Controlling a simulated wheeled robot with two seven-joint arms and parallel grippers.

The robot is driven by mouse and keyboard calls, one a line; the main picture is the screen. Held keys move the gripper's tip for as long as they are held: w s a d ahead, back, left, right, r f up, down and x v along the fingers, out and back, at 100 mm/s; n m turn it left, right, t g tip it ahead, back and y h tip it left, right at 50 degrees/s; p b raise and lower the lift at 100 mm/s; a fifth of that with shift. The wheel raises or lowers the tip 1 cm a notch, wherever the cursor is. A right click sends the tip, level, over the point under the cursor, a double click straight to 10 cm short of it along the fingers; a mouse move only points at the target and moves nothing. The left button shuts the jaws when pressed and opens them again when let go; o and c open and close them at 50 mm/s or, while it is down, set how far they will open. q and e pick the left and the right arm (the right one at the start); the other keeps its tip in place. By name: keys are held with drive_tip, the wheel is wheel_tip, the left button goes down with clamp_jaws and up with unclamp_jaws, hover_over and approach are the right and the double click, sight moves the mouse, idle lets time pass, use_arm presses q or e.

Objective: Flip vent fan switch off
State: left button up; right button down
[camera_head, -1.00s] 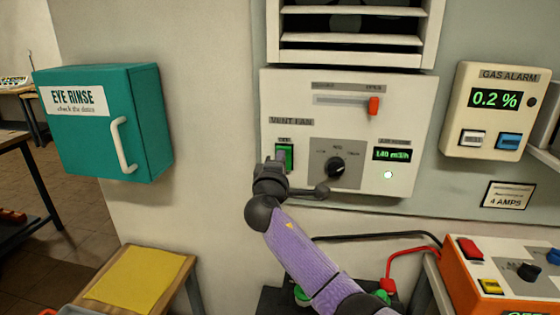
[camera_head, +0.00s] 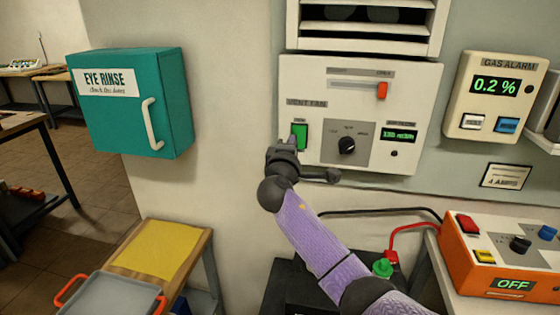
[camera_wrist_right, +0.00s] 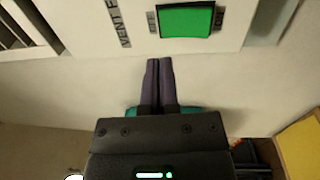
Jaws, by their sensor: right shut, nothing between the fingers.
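The vent fan switch (camera_head: 301,134) is a green rocker in a dark frame at the lower left of the white vent fan panel (camera_head: 345,103). It also shows at the top of the right wrist view (camera_wrist_right: 187,20). My right gripper (camera_head: 291,141) is shut and empty, just below and left of the switch, overlapping the frame's lower edge in the head view. In the wrist view its fingertips (camera_wrist_right: 159,62) are together just short of the panel's lower edge; contact with the switch is not seen. My left gripper is out of view.
A dark knob (camera_head: 347,145), a lit green display (camera_head: 399,136) and a red slider (camera_head: 382,91) are on the panel. The teal eye rinse box (camera_head: 130,105) hangs left. The gas alarm (camera_head: 494,98) is right. Bare wall lies below the panel.

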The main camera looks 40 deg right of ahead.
drive_tip(key=p+v, duration=0.1)
drive_tip(key=v, duration=0.7)
drive_tip(key=shift+r, duration=0.75)
drive_tip(key=shift+d, duration=0.1)
